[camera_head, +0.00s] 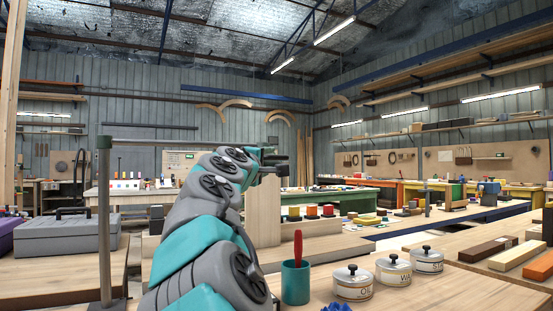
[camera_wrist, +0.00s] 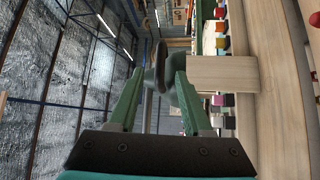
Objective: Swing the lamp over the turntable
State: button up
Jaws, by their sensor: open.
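A dark grey-green post (camera_head: 105,220) stands at the left of the bench in the head view. A thin bar (camera_head: 150,142) runs right from its top and passes behind my arm; it looks like the lamp's stand and swing arm. My gripper (camera_head: 280,157) is open at the far end of my arm. In the wrist view, my gripper (camera_wrist: 157,85) has its two green fingers apart. A rounded grey-green part (camera_wrist: 161,65), perhaps the lamp head, shows between and beyond the fingertips; I cannot tell whether they touch it. I cannot make out the turntable; my arm hides part of the bench.
A teal cup (camera_head: 295,284) with a red-handled tool and several lidded tins (camera_head: 353,284) stand on the near bench. A grey toolbox (camera_head: 66,237) is at left. A wooden block (camera_wrist: 222,73) is beside the right finger in the wrist view. Wood bars (camera_head: 518,255) lie at right.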

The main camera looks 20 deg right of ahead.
aim_at(276, 158)
jog(key=shift+p+x, duration=0.65)
jog(key=shift+x, duration=2.8)
jog(key=shift+c, duration=0.3)
grip_shut()
